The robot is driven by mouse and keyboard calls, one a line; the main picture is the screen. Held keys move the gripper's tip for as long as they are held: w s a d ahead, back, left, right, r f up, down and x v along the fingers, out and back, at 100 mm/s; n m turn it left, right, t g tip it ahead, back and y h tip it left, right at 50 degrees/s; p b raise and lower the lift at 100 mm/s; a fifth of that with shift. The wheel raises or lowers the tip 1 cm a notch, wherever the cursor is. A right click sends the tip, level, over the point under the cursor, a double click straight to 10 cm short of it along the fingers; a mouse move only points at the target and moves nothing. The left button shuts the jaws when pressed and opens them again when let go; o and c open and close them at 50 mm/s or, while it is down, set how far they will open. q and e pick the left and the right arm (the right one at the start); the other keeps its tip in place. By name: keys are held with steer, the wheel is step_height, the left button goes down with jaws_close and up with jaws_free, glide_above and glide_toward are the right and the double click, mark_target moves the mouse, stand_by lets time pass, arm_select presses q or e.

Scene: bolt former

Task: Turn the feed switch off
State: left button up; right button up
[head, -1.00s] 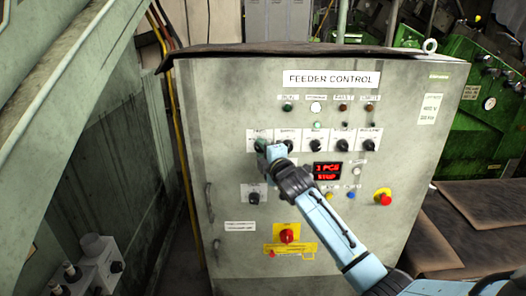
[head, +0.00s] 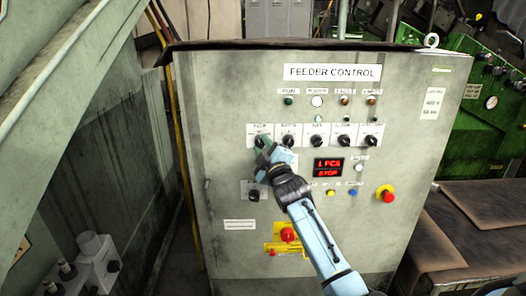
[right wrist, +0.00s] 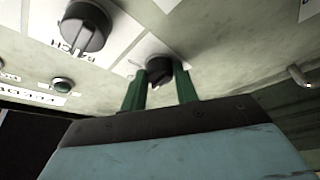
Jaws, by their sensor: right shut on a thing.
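The feed switch is the leftmost black rotary knob in the row of selectors on the grey feeder control cabinet (head: 215,120). In the head view my right gripper (head: 263,146) covers most of it. In the right wrist view the black knob (right wrist: 159,68) sits between the green fingers of my right gripper (right wrist: 160,88), which is shut on it. The knob's exact pointing direction is hard to read. A neighbouring black knob (right wrist: 86,24) on a white plate is beside it, apart from the fingers. My left gripper is not in view.
More selector knobs (head: 316,141) continue to the right. A red-lit display (head: 328,167) reads STOP on its lower line. Below are a red emergency button (head: 386,194) and a red and yellow main switch (head: 288,235). A green machine (head: 485,125) stands at the right.

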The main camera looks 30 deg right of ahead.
steer(key=shift+f+m, duration=0.15)
steer(key=shift+m, duration=0.55)
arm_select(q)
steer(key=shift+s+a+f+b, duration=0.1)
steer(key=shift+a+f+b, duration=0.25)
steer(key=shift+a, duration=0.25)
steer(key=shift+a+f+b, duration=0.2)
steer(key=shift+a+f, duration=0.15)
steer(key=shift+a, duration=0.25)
arm_select(e)
steer(key=shift+m+h, duration=0.6)
steer(key=shift+m, duration=0.3)
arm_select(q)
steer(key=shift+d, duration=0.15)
arm_select(e)
steer(key=o, duration=1)
steer(key=shift+c, duration=0.2)
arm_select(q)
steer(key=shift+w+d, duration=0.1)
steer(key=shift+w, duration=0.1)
arm_select(e)
steer(key=shift+s+a+f, duration=0.15)
steer(key=shift+s+a, duration=0.05)
steer(key=shift+s, duration=0.3)
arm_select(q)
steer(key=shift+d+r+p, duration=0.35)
arm_select(e)
steer(key=v, duration=1.2)
steer(key=shift+f, duration=0.2)
